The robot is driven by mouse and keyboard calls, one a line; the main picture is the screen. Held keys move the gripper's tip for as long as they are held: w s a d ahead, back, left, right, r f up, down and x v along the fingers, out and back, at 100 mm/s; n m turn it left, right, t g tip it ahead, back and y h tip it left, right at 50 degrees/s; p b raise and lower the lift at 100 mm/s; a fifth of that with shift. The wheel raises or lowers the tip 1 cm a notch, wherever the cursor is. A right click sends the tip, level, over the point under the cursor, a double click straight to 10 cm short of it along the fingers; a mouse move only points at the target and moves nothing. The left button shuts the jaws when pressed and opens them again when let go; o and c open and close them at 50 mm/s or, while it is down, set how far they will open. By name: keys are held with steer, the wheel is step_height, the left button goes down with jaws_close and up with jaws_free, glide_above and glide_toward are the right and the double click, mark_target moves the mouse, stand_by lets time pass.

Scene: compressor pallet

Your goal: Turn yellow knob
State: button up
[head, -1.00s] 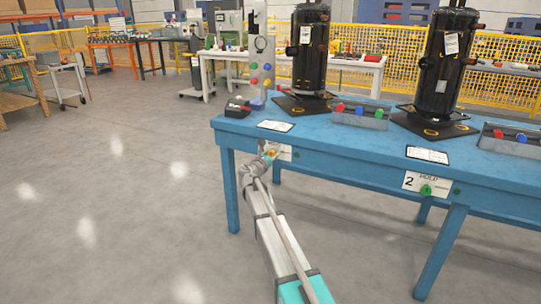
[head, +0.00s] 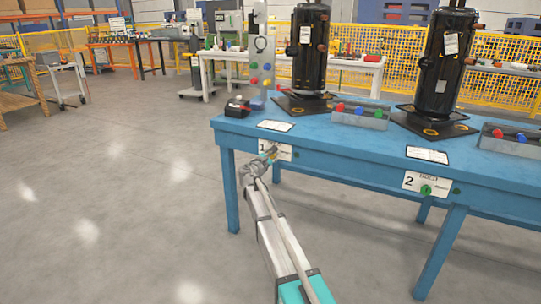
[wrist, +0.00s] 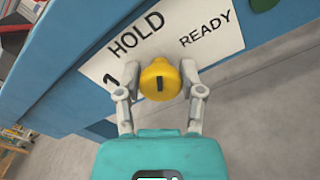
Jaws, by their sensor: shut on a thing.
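The yellow knob (wrist: 160,79) is large in the wrist view, in front of a white label (wrist: 190,38) reading "1", "HOLD" and "READY" on the table's blue front edge. A dark mark on the knob's face runs roughly up and down in that view. My gripper (wrist: 157,84) has one finger on each side of the knob and is shut on it. In the head view my gripper (head: 268,157) is at the left part of the table's front edge and hides most of the knob.
The blue table (head: 335,150) bears two black compressors (head: 310,50) and shallow bins (head: 360,115) of coloured parts. A green knob (head: 426,190) sits by label 2 (head: 411,180) to the right. The floor left of the table is clear.

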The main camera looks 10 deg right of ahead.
steer(key=m, duration=0.5)
steer(key=shift+w, duration=0.1)
steer(key=m, duration=0.6)
steer(key=shift+f, duration=0.15)
steer(key=shift+m, duration=0.3)
steer(key=o, duration=1.2)
steer(key=shift+s, duration=0.2)
steer(key=shift+s+a, duration=0.35)
steer(key=shift+s, duration=0.1)
steer(key=v, duration=1)
steer(key=shift+s+a, duration=0.2)
steer(key=shift+s, duration=0.05)
